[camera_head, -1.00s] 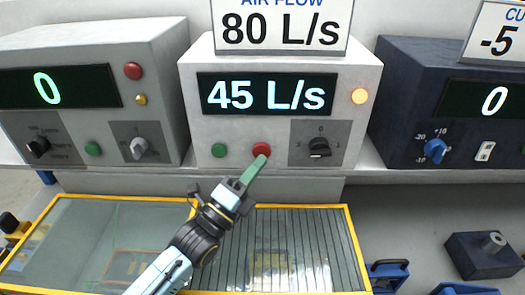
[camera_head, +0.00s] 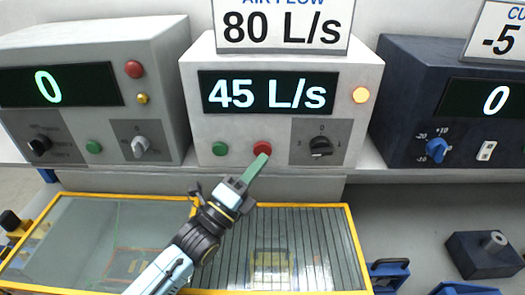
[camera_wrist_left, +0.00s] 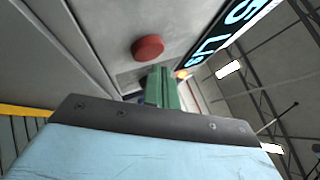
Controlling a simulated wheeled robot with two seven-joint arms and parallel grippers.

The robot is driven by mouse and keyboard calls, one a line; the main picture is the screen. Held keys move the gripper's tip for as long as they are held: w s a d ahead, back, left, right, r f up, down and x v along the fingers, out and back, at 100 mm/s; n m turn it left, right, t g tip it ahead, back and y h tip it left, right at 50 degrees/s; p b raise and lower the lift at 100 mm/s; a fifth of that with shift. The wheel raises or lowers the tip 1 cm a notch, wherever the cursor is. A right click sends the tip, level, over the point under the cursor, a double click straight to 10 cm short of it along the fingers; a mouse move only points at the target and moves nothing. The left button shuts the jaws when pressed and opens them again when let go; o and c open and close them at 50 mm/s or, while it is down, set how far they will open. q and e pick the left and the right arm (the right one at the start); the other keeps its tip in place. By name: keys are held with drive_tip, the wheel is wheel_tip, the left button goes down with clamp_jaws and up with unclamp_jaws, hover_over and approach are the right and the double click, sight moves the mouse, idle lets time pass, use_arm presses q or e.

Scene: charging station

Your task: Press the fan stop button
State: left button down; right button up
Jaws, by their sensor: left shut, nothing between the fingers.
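The white fan box (camera_head: 240,125) stands in the middle of the shelf, and its display (camera_head: 270,92) reads 45 L/s. Its red button (camera_head: 262,148) is on the lower front panel, between a green button (camera_head: 220,149) and a black knob (camera_head: 320,147). My left gripper (camera_head: 261,160) is shut and empty, its green fingertips just below and overlapping the lower edge of the red button in the head view. In the left wrist view the red button (camera_wrist_left: 148,47) shows whole, beyond the green fingers (camera_wrist_left: 162,80); contact cannot be told. My right gripper is not in view.
A grey box (camera_head: 150,100) stands left, with its own red button (camera_head: 134,69). A dark blue box (camera_head: 400,100) stands right. An amber lamp (camera_head: 361,95) is on the fan box. A yellow-framed glass case (camera_head: 352,240) lies below the shelf.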

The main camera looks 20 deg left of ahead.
use_arm(q)
drive_tip(key=shift+w, duration=0.1)
idle(0.7)
drive_tip(key=shift+w+a, duration=0.1)
drive_tip(key=shift+w, duration=0.25)
drive_tip(key=shift+w+a, duration=0.1)
drive_tip(key=shift+w, duration=0.25)
idle(0.6)
drive_tip(key=shift+s, duration=0.1)
drive_tip(key=shift+s+d, duration=0.2)
drive_tip(key=shift+s, duration=0.5)
drive_tip(key=shift+s+p, duration=0.1)
drive_tip(key=shift+p, duration=0.2)
drive_tip(key=shift+s+d+p, duration=0.25)
drive_tip(key=shift+s, duration=0.5)
drive_tip(key=shift+s+d+p, duration=0.2)
drive_tip(key=shift+s+p, duration=0.1)
drive_tip(key=shift+s, duration=0.5)
drive_tip(key=shift+s+d+p, duration=0.25)
drive_tip(key=shift+s, duration=0.5)
